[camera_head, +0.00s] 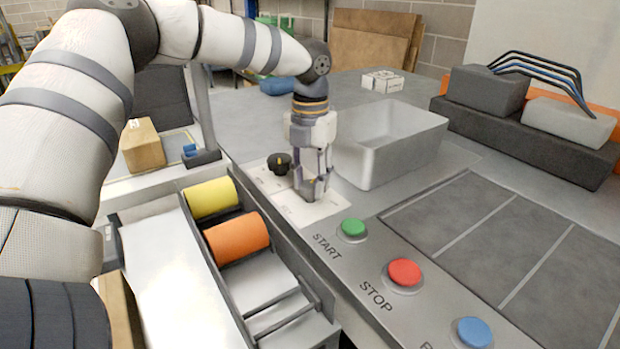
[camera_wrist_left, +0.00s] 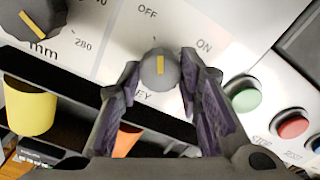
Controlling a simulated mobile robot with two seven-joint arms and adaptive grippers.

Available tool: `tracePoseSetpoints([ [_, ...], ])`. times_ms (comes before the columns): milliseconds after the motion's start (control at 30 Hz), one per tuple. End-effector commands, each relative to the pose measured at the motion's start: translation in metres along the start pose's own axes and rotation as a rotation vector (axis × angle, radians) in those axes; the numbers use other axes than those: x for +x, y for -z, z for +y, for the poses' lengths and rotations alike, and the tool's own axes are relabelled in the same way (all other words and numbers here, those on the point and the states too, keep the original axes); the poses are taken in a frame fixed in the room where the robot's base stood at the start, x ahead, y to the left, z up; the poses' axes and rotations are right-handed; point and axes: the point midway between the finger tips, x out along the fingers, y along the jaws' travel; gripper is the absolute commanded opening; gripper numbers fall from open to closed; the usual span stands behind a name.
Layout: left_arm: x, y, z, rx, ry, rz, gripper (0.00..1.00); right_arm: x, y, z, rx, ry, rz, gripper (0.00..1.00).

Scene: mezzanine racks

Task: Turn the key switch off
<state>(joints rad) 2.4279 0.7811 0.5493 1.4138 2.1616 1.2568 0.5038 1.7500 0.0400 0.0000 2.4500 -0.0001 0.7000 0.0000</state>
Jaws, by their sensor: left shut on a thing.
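The key switch knob (camera_wrist_left: 159,68) is round and grey with a yellow mark, on a white plate. In the left wrist view OFF is printed above it, ON to its upper right and KEY partly hidden below. The yellow mark stands nearly vertical in that view. My left gripper (camera_head: 312,188) points down over the plate, and its purple-padded fingers (camera_wrist_left: 160,80) are closed on the two sides of the knob. In the head view the fingers mostly hide the knob. My right gripper is not in view.
A black dial (camera_head: 279,163) sits beside the switch. A grey bin (camera_head: 405,150) stands close behind my gripper. Green (camera_head: 353,228), red (camera_head: 405,272) and blue (camera_head: 474,331) buttons line the panel to the right. Yellow (camera_head: 210,198) and orange (camera_head: 237,237) rolls lie in front.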

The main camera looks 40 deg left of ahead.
Motion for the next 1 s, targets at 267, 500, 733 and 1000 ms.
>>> tracePoseSetpoints([
  [267,0.0012,0.0003,-0.0004,-0.175,0.001,0.002,0.04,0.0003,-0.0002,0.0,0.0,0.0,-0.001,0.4],
  [500,0.0013,0.0003,-0.0004,-0.259,0.001,0.003,0.04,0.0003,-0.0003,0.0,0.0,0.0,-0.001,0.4],
  [733,0.0014,0.0003,-0.0004,-0.287,0.0,0.003,0.04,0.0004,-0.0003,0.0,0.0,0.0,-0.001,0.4],
  [1000,0.0015,0.0004,-0.0004,-0.29,0.0,0.003,0.04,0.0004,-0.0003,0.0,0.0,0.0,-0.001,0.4],
])
